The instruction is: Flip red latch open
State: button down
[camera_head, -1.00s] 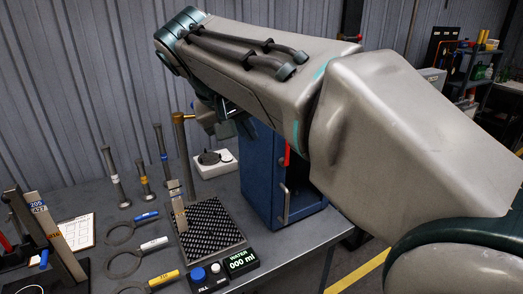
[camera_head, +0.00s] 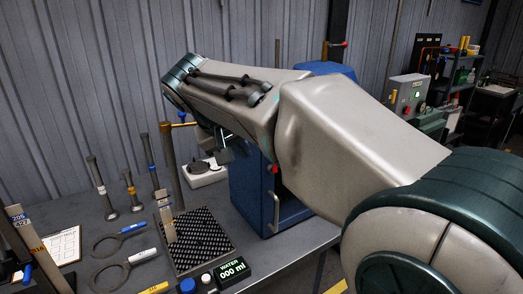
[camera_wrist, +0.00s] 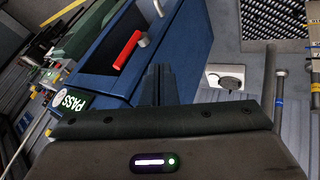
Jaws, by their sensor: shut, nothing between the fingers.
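The red latch (camera_wrist: 127,50) is a short red lever on the blue cabinet (camera_wrist: 170,35), beside a pale metal handle end, in the wrist view. In the head view only a small red tip of the latch (camera_head: 273,169) shows below my arm, on the front of the blue cabinet (camera_head: 250,190). My gripper (camera_wrist: 158,82) is shut and empty, its dark fingers in front of the cabinet and apart from the latch in the picture. In the head view my gripper (camera_head: 222,156) is partly hidden at the cabinet's left side.
A white device with a round dark top (camera_head: 205,172) stands left of the cabinet.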

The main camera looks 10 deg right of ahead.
jog(key=d, duration=0.1)
jog(key=w+d+f, duration=0.1)
jog(key=d, duration=0.1)
jog(key=d+f+p, duration=0.1)
jog(key=d, duration=0.1)
jog(key=shift+w+d+f, duration=0.1)
jog(key=shift+w, duration=0.2)
jog(key=shift+p, duration=0.3)
jog(key=shift+w+d+r+g+y+p, duration=0.15)
jog(key=shift+d+y+p, duration=0.1)
jog(key=shift+d+y, duration=0.15)
jog(key=shift+w+d+r+g+y+p, duration=0.15)
jog(key=shift+d+y+p, duration=0.15)
jog(key=shift+d, duration=0.2)
jog(key=shift+a, duration=0.1)
